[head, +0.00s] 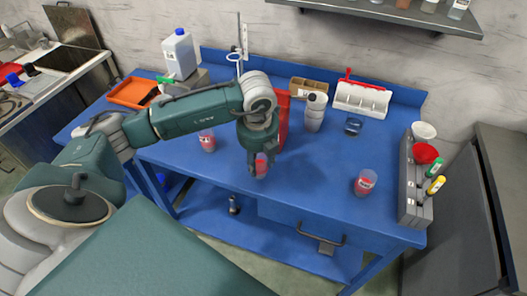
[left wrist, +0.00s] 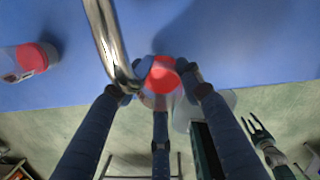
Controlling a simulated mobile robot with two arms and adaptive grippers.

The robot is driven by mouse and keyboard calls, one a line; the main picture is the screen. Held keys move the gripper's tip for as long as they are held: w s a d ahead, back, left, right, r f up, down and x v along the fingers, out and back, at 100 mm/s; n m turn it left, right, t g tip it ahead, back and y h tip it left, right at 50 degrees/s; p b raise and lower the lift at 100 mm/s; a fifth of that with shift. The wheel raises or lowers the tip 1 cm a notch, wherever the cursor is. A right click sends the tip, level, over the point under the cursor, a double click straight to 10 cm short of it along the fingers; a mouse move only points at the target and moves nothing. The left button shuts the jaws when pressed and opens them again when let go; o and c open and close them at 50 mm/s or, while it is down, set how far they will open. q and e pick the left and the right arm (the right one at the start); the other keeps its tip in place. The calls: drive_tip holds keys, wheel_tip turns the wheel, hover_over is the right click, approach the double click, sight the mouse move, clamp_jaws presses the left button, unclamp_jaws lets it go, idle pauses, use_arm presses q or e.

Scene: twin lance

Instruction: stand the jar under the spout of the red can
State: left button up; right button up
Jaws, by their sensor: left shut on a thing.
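My left gripper (head: 259,163) points down and is shut on a clear jar (head: 261,171) with red contents, near the table's front edge. I cannot tell whether the jar touches the table. In the left wrist view the same jar (left wrist: 161,76) sits between the fingers. A curved metal spout (left wrist: 110,42) passes close beside the jar in that view; whether its mouth is over the jar is unclear. The red can (head: 284,122) stands behind my left gripper, mostly hidden by it. My right gripper (left wrist: 258,131) shows small in the left wrist view, fingers spread.
Other jars with red contents stand at left (head: 207,141) and right (head: 365,183) on the blue table (head: 310,180). A grey bottle (head: 315,112), a white rack (head: 361,99) and an orange tray (head: 133,93) are farther back. A grey holder (head: 411,185) lines the right edge.

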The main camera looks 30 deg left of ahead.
sight(263, 158)
use_arm(q)
drive_tip(key=w, duration=0.2)
drive_tip(key=w+a+p, duration=0.1)
drive_tip(key=shift+w+p, duration=0.3)
drive_tip(key=shift+w, duration=0.1)
drive_tip(key=shift+s+d+f+p, duration=0.1)
drive_tip(key=shift+f+p, duration=0.2)
drive_tip(key=shift+f, duration=0.5)
drive_tip(key=shift+f+b, duration=0.35)
drive_tip(key=shift+b, duration=0.1)
drive_tip(key=o, duration=1)
drive_tip(key=shift+s+r, duration=0.1)
drive_tip(key=shift+s, duration=0.05)
drive_tip(key=shift+o, duration=0.2)
